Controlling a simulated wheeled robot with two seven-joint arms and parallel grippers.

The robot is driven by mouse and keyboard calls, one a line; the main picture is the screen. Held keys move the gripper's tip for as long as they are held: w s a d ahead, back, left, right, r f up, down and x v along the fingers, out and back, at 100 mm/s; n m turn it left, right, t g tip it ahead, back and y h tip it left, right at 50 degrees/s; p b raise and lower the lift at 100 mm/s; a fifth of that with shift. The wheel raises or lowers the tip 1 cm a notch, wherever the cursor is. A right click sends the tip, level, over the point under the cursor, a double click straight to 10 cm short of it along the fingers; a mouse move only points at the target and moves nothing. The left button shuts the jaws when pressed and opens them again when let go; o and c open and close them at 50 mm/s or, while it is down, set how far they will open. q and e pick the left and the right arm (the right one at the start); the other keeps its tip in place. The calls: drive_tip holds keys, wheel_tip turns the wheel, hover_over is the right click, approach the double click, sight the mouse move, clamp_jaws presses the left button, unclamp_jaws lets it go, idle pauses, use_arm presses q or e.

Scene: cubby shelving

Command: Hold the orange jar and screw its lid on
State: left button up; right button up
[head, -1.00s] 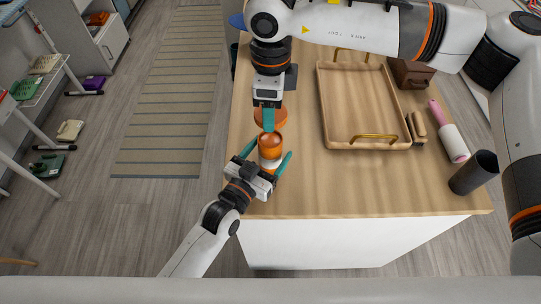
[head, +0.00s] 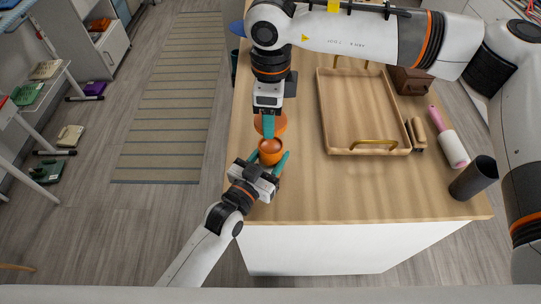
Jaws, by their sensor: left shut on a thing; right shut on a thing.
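The orange jar (head: 271,152) is near the left edge of the wooden counter, its round top facing up toward the camera. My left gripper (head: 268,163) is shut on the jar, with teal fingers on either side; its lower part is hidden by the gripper. The orange round lid (head: 281,123) shows just beyond the jar, behind the teal fingers of my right gripper (head: 268,134). The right gripper reaches down from above and is shut on the lid, though the fingers hide the contact. In the picture, lid and jar lie close together; the lid is not on the jar.
A wooden tray (head: 364,151) with brass handles lies right of the grippers. Beside it are a brown wooden piece (head: 418,130), a pink and white roller (head: 451,145) and a dark cup (head: 474,178). A brown box (head: 411,80) stands behind. The counter's front is clear.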

hover_over(270, 160)
drive_tip(key=w, duration=0.3)
drive_tip(key=shift+s+f, duration=0.1)
drive_tip(key=shift+f, duration=2.3)
drive_tip(key=shift+f, duration=0.9)
drive_tip(key=shift+f, duration=0.55)
